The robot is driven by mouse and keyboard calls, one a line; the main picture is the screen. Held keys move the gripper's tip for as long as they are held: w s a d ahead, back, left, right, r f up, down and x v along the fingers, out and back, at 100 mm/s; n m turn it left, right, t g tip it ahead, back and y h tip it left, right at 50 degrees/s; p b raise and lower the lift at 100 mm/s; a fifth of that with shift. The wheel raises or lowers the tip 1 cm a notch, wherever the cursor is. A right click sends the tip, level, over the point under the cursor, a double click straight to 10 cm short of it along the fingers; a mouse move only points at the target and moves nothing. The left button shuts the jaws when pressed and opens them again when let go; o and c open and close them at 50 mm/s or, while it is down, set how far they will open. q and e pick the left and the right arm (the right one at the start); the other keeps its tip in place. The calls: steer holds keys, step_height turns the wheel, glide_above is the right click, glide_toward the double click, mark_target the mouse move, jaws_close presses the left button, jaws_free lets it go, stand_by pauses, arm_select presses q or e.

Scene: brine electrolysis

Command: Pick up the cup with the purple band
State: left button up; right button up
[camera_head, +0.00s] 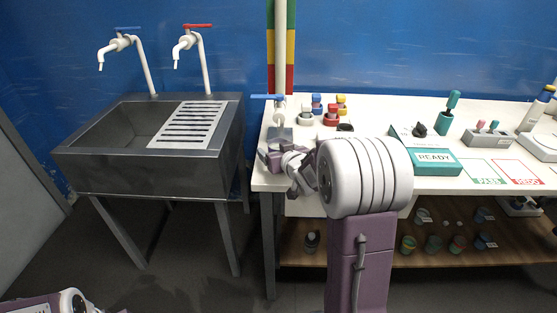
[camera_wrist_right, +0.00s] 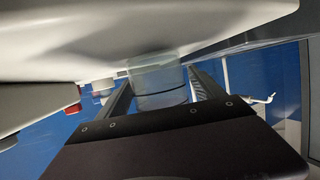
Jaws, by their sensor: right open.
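A clear cup with a thin dark band (camera_wrist_right: 162,88) shows in the right wrist view, between the two fingers of my right gripper (camera_wrist_right: 165,95). The fingers stand apart on either side of it, and I cannot tell whether they touch it. The band's colour is too dark to confirm as purple. In the head view, my right gripper (camera_head: 283,158) is open at the left end of the white table, below the blue-handled tap. The cup is hard to make out there, partly behind the gripper. Of my left arm only a part shows at the bottom left corner; its gripper is out of frame.
Several small containers with blue, yellow and red tops, such as the red one (camera_head: 331,116), stand just behind and right of my right gripper. A teal READY box (camera_head: 435,160) is further right. A metal sink (camera_head: 120,165) stands left, across a gap.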

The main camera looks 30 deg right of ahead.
steer(key=shift+w+f, duration=0.15)
steer(key=shift+w, duration=0.35)
steer(key=shift+s, duration=0.1)
steer(key=shift+c, duration=1.2)
steer(key=c, duration=1.4)
